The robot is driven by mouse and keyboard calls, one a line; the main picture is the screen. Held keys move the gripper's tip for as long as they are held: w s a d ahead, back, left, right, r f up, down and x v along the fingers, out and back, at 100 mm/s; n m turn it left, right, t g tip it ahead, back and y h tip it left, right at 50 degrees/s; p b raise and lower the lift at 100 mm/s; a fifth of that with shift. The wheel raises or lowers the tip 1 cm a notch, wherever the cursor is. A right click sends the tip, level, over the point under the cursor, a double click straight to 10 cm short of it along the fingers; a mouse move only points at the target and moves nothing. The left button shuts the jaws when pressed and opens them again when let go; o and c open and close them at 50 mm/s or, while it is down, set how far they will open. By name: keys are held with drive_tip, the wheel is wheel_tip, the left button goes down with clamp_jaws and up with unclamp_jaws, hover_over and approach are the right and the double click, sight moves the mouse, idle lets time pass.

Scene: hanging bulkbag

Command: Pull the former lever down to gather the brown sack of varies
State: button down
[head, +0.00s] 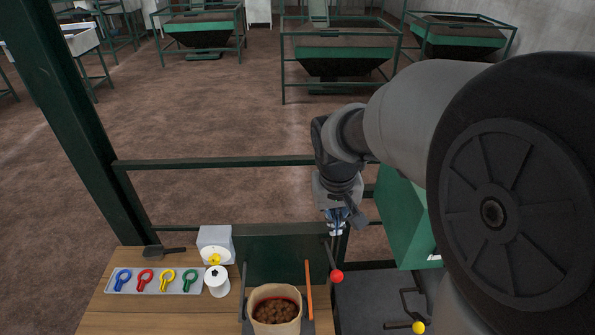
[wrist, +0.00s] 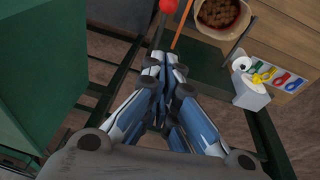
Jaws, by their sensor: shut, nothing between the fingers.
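A lever with a red ball knob (head: 337,276) stands at the right of the green former panel (head: 270,255); the knob also shows at the top edge of the wrist view (wrist: 169,6). My gripper (head: 336,231) is shut and empty, its fingertips (wrist: 163,60) apart from the knob and near the upper part of the panel's right side. The brown sack (head: 254,313) stands open on the bench in front of the panel, full of round brown pieces; it also shows at the top of the wrist view (wrist: 207,31).
An orange rod (head: 309,290) stands between sack and red knob. Left on the wooden bench (head: 115,313) are a tray of coloured clips (head: 154,283), a white spool (head: 217,282) and a dark scoop (head: 163,252). A yellow knob (head: 418,327) is at lower right; green rails lie behind.

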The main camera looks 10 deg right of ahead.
drive_tip(key=s+x, duration=0.1)
drive_tip(key=x, duration=0.7)
drive_tip(key=s+x, duration=0.1)
drive_tip(key=x, duration=0.4)
drive_tip(key=shift+s+a+f, duration=0.1)
drive_tip(key=shift+s+f, duration=0.1)
drive_tip(key=shift+s, duration=0.2)
drive_tip(key=shift+f, duration=0.1)
